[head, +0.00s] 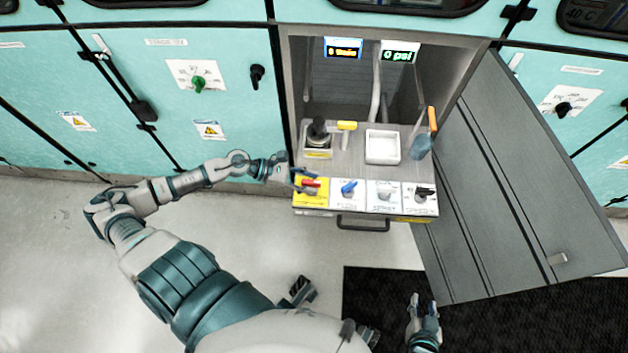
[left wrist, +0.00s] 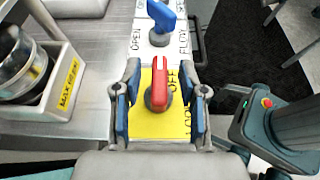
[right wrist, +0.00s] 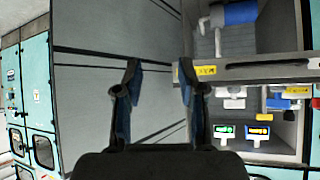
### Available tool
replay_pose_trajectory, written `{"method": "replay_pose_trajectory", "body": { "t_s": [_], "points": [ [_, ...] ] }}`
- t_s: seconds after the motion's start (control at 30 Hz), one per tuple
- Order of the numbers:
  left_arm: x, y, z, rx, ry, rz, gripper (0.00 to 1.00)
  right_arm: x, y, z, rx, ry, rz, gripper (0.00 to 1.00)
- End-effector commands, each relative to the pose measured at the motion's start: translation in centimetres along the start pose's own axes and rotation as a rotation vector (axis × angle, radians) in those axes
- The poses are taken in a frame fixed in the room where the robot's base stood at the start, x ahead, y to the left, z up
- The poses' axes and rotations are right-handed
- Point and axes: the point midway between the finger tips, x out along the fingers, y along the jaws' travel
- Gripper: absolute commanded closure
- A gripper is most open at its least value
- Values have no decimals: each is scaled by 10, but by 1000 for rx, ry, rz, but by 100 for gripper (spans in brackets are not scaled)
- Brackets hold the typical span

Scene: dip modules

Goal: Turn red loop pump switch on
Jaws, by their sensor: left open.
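The red switch handle (head: 311,184) sits on a yellow label plate at the left end of the drawer's front panel. In the left wrist view the red switch (left wrist: 159,82) stands between my left gripper's fingers, and the word OFF shows beside it on the yellow plate (left wrist: 146,127). My left gripper (head: 297,179) is open, with one finger on each side of the switch; I see no clear contact. My right gripper (head: 421,305) is low, over the dark mat and away from the panel. In the right wrist view its fingers (right wrist: 158,95) are apart with nothing between them.
A blue switch (head: 348,187), a white switch (head: 384,195) and a black switch (head: 424,192) follow to the right. A white tray (head: 382,147) and a black-topped container (head: 318,135) stand behind. An open grey door (head: 520,190) bounds the right side. The drawer handle (head: 362,224) protrudes below.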

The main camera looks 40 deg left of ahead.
Motion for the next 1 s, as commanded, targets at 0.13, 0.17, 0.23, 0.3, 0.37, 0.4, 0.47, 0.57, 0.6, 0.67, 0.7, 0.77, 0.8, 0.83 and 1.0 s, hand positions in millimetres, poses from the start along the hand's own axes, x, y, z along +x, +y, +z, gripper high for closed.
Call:
{"method": "replay_pose_trajectory", "body": {
  "t_s": [0.13,0.17,0.23,0.3,0.37,0.4,0.47,0.57,0.6,0.67,0.7,0.77,0.8,0.83,1.0],
  "points": [
    [7,1,-1,-2,-3,1,58,2,-3,-8,-1,42,-2,60],
    [8,1,-1,-2,-3,1,58,2,-4,-8,-1,46,-2,60],
    [8,1,-1,-2,-3,1,58,2,-4,-10,-1,53,-3,60],
    [8,1,-1,-2,-3,1,58,2,-4,-10,-1,54,-3,60],
    [8,1,0,-2,-3,1,58,2,-4,-10,-1,53,-3,60],
    [8,1,0,-2,-3,1,58,2,-4,-10,-1,53,-3,60],
    [8,1,0,-2,-3,0,66,3,-4,-10,-1,52,-3,60],
    [9,0,0,-1,-1,0,91,3,-4,-10,-1,51,-3,60],
    [9,0,0,0,-1,1,100,3,-4,-10,-1,50,-3,60],
    [9,0,0,0,-1,1,100,3,-4,-9,-1,50,-3,60],
    [9,0,1,0,-1,1,100,3,-4,-9,-1,50,-3,60],
    [9,0,1,0,-1,1,100,3,-4,-9,-1,50,-3,60],
    [9,0,1,0,-2,2,100,3,-4,-10,-1,50,-3,60],
    [9,0,1,0,-2,2,100,3,-4,-10,-1,49,-3,60],
    [9,0,3,-5,-4,15,100,-2,0,0,-1,-15,2,60]
  ]
}}
